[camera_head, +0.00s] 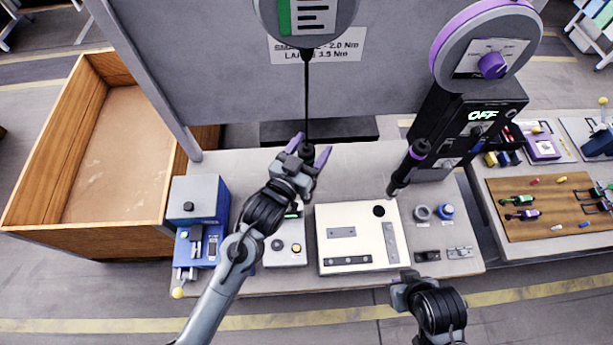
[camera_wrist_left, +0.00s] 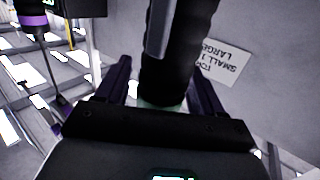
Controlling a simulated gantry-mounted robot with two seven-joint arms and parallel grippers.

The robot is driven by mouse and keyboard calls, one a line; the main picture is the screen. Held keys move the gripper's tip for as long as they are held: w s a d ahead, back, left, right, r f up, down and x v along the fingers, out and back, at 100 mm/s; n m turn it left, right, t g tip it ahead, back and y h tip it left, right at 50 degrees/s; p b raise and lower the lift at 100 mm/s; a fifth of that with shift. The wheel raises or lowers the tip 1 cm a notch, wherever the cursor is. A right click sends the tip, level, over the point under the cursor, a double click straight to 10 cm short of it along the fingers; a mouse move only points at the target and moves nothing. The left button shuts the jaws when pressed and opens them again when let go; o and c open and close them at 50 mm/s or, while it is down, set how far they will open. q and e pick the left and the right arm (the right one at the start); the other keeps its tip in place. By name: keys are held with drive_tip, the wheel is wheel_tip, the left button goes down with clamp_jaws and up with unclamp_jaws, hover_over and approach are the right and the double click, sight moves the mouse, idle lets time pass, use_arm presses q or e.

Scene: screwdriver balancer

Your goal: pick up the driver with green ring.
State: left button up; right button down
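The driver with green ring (camera_wrist_left: 175,55) hangs from a cable under the round balancer with a green label (camera_head: 318,14). In the left wrist view it is a thick dark cylinder with a faint green band low down. My left gripper (camera_head: 309,152) is open, with one purple finger on each side of the driver. In the wrist view a gap shows between the driver and each finger. In the head view the gripper hides most of the driver. My right gripper (camera_head: 410,287) is low in the head view, away from the driver; its fingers are unclear.
A driver with purple ring (camera_head: 419,148) hangs to the right, near a black unit reading OFF (camera_head: 482,116). A white fixture plate (camera_head: 340,215) and a blue box (camera_head: 200,230) stand on the table. A wooden crate (camera_head: 32,160) stands left.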

use_arm(q)
drive_tip(key=c, duration=1.2)
drive_tip(key=shift+r, duration=0.1)
drive_tip(key=shift+r, duration=0.15)
